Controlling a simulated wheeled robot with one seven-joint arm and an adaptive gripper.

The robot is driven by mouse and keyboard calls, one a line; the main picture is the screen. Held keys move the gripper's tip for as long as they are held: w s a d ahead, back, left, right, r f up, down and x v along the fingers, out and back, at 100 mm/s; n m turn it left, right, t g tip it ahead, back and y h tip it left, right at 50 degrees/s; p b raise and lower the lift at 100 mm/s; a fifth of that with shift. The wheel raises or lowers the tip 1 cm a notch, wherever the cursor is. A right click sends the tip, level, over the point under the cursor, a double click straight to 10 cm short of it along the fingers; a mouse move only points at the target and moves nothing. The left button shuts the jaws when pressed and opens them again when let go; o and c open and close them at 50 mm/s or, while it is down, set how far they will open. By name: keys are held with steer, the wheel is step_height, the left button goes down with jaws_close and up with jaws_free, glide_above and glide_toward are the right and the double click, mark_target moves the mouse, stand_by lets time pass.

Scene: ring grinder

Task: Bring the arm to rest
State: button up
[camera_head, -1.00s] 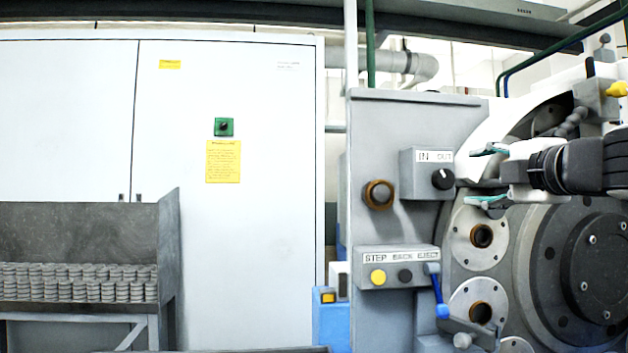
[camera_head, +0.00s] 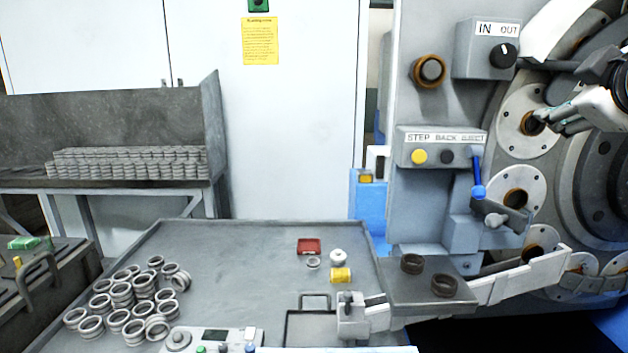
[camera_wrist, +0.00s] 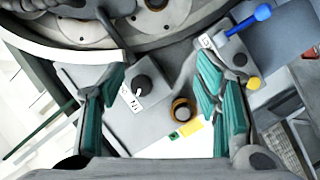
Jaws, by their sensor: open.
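My gripper (camera_head: 556,120) is at the right of the head view, in front of the grinder's round face (camera_head: 600,175). Its teal-padded fingers point left, overlapping a ring holder in the picture. In the wrist view my gripper (camera_wrist: 162,82) has its two fingers wide apart with nothing between them. Through the gap the IN/OUT switch box (camera_wrist: 135,98) and a brown-rimmed button (camera_wrist: 182,110) show. I cannot tell how far the fingertips are from the machine.
The panel with IN/OUT switch (camera_head: 487,52) and STEP/BACK/EJECT box (camera_head: 440,146) stands left of my gripper. A blue lever (camera_head: 478,180) hangs below. A grey table (camera_head: 240,270) holds loose rings (camera_head: 120,295); a chute plate (camera_head: 405,290) bears two dark rings.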

steer(key=s+a+f+m+g+y+p, duration=0.1)
steer(key=s+a+f+m+g+y, duration=0.2)
steer(key=s+a+f+g, duration=0.2)
steer(key=s+a+f+m+g+y+p, duration=0.1)
steer(key=s+a+f+m+g, duration=0.3)
steer(key=s+a+f, duration=0.8)
steer(key=s+f+g+y, duration=0.1)
steer(key=s+f+g, duration=0.1)
steer(key=s+f, duration=0.2)
step_height(320, 180, down, 3)
steer(key=shift+s+f+y, duration=0.1)
steer(key=shift+s+y, duration=0.3)
